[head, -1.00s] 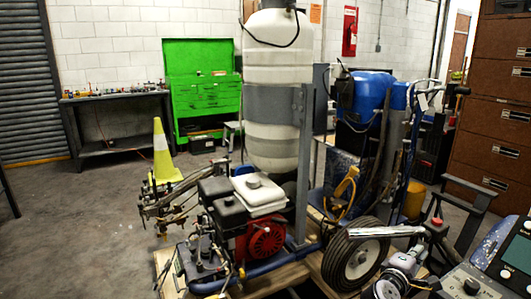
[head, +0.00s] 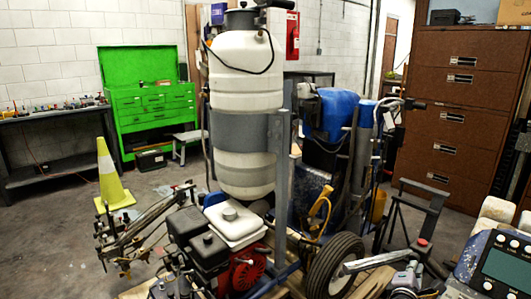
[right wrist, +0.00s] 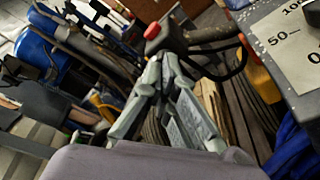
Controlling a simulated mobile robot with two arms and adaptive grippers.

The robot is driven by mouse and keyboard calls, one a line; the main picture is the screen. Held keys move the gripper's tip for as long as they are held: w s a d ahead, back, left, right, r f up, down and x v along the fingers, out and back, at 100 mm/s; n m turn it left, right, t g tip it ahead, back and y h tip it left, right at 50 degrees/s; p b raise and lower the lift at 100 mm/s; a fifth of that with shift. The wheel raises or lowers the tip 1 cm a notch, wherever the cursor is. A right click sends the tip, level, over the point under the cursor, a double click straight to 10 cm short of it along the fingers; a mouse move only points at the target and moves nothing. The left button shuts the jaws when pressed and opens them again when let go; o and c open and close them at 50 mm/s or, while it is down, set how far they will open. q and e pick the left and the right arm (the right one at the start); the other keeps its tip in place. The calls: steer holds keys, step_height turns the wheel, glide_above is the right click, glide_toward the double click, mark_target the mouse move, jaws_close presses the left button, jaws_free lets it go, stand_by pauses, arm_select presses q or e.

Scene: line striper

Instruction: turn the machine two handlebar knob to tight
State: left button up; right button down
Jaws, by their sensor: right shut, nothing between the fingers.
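A red-topped black knob (head: 423,242) sits by the end of a silver bar (head: 368,262) at the lower right of the head view. The red knob (right wrist: 152,31) also shows in the right wrist view, just past the fingertips. I cannot tell whether it is the handlebar knob of machine two, or whether it is tight. My right gripper (head: 410,268) is just below it in the head view. Its grey fingers (right wrist: 165,62) are shut with nothing between them. I cannot tell whether the tips touch the knob. My left gripper is not in view.
A line striper with a white tank (head: 245,90) and a red-black engine (head: 245,270) fills the middle. A wheel (head: 335,265) is near my right gripper. A control panel with a screen (head: 505,265) stands at lower right. Brown drawers (head: 455,110) stand behind.

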mark_target(415, 257)
steer(key=w+d+b, duration=0.1)
steer(key=w+d, duration=0.2)
steer(key=shift+d, duration=0.3)
steer(key=shift+w+d+r, duration=0.1)
steer(key=shift+r, duration=0.05)
stand_by(0.5)
steer(key=shift+b, duration=0.35)
